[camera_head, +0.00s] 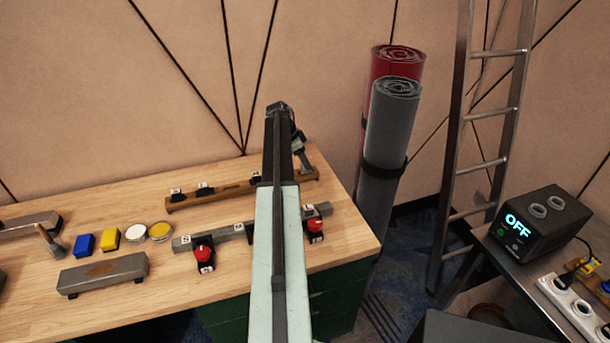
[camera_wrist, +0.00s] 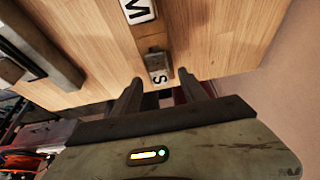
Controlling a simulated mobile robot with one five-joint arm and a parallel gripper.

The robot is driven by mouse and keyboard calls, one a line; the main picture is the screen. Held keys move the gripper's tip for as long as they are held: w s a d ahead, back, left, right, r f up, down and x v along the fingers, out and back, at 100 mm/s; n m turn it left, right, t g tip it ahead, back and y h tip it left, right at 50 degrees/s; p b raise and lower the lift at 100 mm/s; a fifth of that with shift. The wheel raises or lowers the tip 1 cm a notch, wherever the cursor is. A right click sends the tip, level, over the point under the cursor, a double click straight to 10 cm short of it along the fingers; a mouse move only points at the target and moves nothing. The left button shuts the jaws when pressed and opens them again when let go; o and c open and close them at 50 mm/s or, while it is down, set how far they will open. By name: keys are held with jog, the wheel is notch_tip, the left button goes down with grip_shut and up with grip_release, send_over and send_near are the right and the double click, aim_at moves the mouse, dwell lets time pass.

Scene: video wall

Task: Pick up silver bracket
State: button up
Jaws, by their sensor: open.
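A small grey metal piece (camera_wrist: 154,58), which looks like the silver bracket, sits on a brown wooden rail (camera_wrist: 146,32) beside a white tag marked S (camera_wrist: 159,77). I cannot tell for sure that it is the bracket. My gripper (camera_wrist: 160,84) is open and empty in the wrist view. Its two fingers point toward the S tag, one on each side of it in the picture, with the metal piece just beyond. No contact shows. In the head view, my arm hides part of the wooden rail (camera_head: 230,190) and most of the gripper.
A grey rail (camera_head: 225,234) with red-topped pieces lies nearer on the wooden table (camera_head: 120,205). Blue (camera_head: 84,243) and yellow (camera_head: 109,239) blocks and a grey bar (camera_head: 105,272) lie left. Rolled mats (camera_head: 390,125) and a ladder (camera_head: 455,150) stand right of the table.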

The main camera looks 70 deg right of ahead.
jog(key=b+x, duration=0.1)
jog(key=x, duration=0.1)
jog(key=shift+f, duration=0.4)
jog(key=shift+r, duration=0.2)
grip_shut()
notch_tip(320, 180, up, 10)
jog(key=p, duration=1)
